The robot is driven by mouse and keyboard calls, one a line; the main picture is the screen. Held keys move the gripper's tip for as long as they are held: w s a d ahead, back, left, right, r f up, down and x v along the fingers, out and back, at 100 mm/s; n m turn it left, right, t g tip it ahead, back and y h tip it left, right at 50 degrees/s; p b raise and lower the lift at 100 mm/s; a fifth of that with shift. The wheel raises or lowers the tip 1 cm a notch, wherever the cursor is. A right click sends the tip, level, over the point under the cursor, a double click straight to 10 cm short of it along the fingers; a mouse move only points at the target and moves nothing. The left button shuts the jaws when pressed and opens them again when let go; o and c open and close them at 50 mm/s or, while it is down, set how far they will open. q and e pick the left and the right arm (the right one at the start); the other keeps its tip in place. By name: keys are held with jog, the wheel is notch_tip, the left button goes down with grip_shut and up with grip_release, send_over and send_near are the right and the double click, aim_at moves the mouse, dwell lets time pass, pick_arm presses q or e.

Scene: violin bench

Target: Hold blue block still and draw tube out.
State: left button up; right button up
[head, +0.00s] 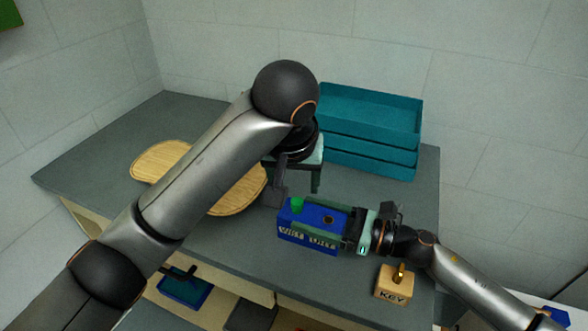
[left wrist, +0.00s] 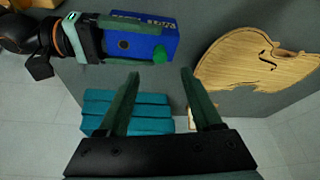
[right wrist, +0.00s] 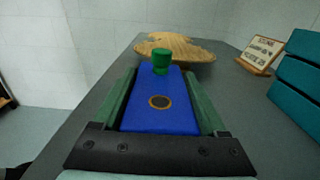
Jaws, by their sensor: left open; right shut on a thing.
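The blue block (head: 287,238) lies on the grey bench with pale lettering on its front side and a dark round hole in its top. A short green tube (head: 297,203) stands upright at the block's left end, and also shows in the right wrist view (right wrist: 161,62). My right gripper (right wrist: 160,74) is shut on the block, a finger along each long side. My left gripper (left wrist: 160,73) is open and empty, pointing down above the tube; in the left wrist view the tube (left wrist: 160,55) appears just beyond the fingertips, between them.
A wooden violin plate (head: 160,160) lies to the left, partly behind my left arm. Stacked teal trays (head: 370,115) stand at the back. A wooden KEY block (head: 393,284) sits near the right front edge. A small sign (right wrist: 261,52) shows in the right wrist view.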

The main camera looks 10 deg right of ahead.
aim_at(297, 201)
pick_arm(q)
jog(key=x, duration=0.7)
jog(key=shift+w+d+f, duration=0.1)
jog(key=shift+w+f, duration=0.05)
jog(key=shift+f, duration=0.15)
grip_shut()
dwell(0.7)
dwell(0.3)
